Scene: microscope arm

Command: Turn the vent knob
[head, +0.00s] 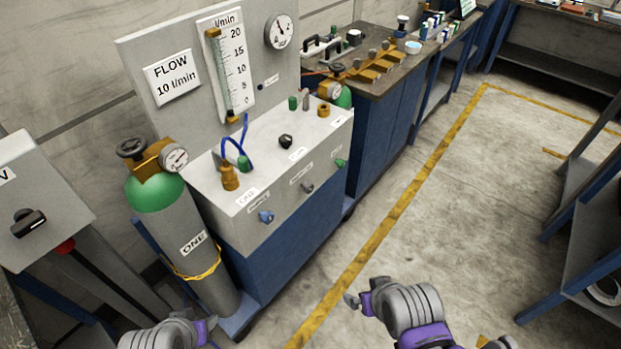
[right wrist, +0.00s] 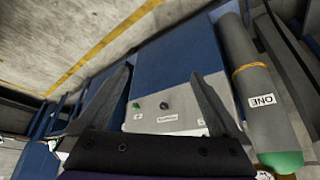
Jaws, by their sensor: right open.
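The grey instrument box (head: 270,185) has a row of three knobs on its front: a blue one (head: 266,217), a dark grey one (head: 307,187) and a green one (head: 341,163). A black knob (head: 285,141) sits on its top. The small labels are too small to read, so I cannot tell which is the vent knob. In the right wrist view, my right gripper (right wrist: 160,72) is open and empty, apart from the box, with the green knob (right wrist: 136,105) and dark knob (right wrist: 165,104) showing between its fingers. The blue knob does not show there.
A grey gas cylinder (head: 205,255) marked ONE, with gauge, stands left of the box. A grey cabinet (head: 38,200) with a black switch is at far left. A workbench (head: 390,95) stands behind. The concrete floor (head: 450,210) to the right is clear.

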